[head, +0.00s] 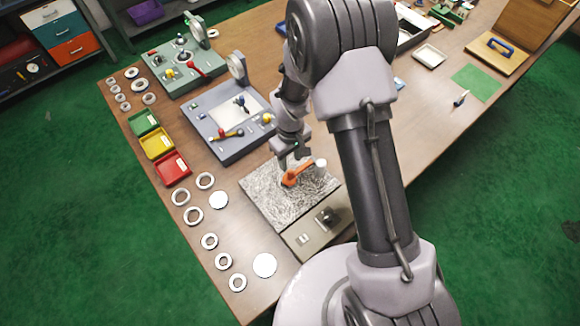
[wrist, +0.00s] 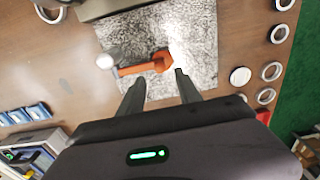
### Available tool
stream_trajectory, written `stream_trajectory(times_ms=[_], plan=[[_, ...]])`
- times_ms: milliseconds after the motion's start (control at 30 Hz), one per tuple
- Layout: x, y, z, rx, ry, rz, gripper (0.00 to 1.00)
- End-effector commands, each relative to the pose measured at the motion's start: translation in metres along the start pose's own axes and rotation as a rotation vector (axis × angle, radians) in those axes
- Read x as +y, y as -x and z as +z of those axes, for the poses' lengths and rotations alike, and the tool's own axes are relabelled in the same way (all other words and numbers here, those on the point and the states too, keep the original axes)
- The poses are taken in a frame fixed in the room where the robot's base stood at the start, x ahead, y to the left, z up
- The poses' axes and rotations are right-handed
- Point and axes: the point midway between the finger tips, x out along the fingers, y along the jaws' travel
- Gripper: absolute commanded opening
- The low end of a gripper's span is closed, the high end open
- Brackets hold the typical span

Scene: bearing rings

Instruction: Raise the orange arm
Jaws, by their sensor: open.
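The orange arm (head: 297,174) sits on a grey mottled plate (head: 262,200) near the table's front edge. In the wrist view the orange arm (wrist: 146,65) lies low across the plate (wrist: 202,40), with its thicker end on the right. A pale cylinder (head: 321,167) stands at its thin end. My gripper (head: 291,160) is just above the arm in the head view. In the wrist view my gripper (wrist: 158,76) has its two fingers apart, with the tips close to the orange arm. Nothing is held between them. Whether a fingertip touches the arm I cannot tell.
A grey box with a black knob (head: 327,217) adjoins the plate. Several bearing rings (head: 209,241) lie to the left. Red (head: 172,167), yellow (head: 156,143) and green (head: 143,122) trays line the table edge. A blue-grey fixture (head: 230,120) stands behind the plate.

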Motion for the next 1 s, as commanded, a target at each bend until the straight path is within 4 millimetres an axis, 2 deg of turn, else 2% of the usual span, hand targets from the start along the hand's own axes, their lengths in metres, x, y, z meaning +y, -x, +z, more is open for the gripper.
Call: stream_trajectory(times_ms=[33, 100, 233, 400, 633, 667, 833, 867, 1000], plan=[[-0.001, -0.016, 0.001, -0.003, -0.001, -0.002, 0.41], [-0.001, -0.032, 0.001, -0.003, -0.001, -0.002, 0.41], [0.0, -0.053, 0.001, -0.001, -0.001, -0.001, 0.41], [0.0, -0.063, 0.0, 0.0, -0.002, -0.001, 0.41], [0.0, -0.064, 0.0, 0.001, -0.002, -0.001, 0.41], [0.0, -0.064, 0.0, 0.001, -0.002, -0.001, 0.37], [0.0, -0.064, 0.0, 0.0, -0.002, -0.001, 0.04], [0.0, -0.064, 0.0, 0.001, -0.002, -0.001, 0.0], [0.0, -0.063, 0.0, 0.0, -0.002, -0.001, 0.0]])
